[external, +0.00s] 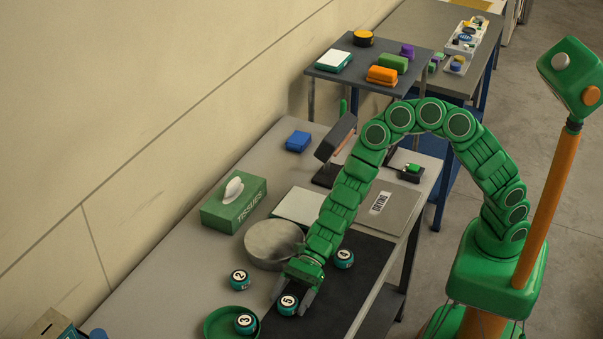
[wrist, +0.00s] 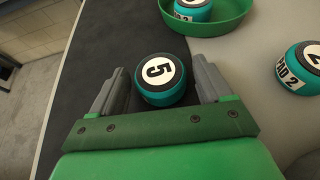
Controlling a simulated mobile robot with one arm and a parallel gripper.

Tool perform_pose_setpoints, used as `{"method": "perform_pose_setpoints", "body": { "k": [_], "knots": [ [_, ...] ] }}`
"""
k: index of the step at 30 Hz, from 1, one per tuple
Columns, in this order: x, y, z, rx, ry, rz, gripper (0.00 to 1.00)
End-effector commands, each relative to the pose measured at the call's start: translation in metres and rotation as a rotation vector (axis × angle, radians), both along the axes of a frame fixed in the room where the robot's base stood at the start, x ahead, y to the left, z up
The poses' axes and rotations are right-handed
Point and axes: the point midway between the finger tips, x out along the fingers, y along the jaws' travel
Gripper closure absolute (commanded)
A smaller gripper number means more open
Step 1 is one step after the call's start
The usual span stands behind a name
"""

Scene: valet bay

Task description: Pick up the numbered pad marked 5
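The pad marked 5 (external: 288,304) is a round teal pad with a black top and a white number label. It sits on the dark mat (external: 372,258) on the table. My gripper (external: 292,298) is low over the mat with its fingers around this pad. In the wrist view the pad (wrist: 159,80) lies between the two grey fingers of my gripper (wrist: 158,90), with a visible gap on each side. The fingers are open and hold nothing.
Pad 3 (external: 246,324) sits in a green round tray (external: 213,325). Pad 2 (external: 239,280) stands on the bare table, and pad 4 (external: 344,259) is on the mat. A round grey container (external: 272,243) stands behind my gripper, with a tissue box (external: 236,207) beyond.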

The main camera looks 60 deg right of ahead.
Motion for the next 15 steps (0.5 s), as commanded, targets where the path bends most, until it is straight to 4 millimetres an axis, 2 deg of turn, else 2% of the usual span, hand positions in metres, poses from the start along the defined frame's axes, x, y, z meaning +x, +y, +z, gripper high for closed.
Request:
{"method": "perform_pose_setpoints", "body": {
  "k": [1,9,15],
  "knots": [
    [0.0001,-0.0001,0.0,0.0,0.0,0.0,0.3],
    [0.0002,-0.0002,0.0001,0.0,0.0,0.0,0.71],
    [0.0002,-0.0002,0.0003,0.0,0.0,0.0,0.71]
  ]
}}
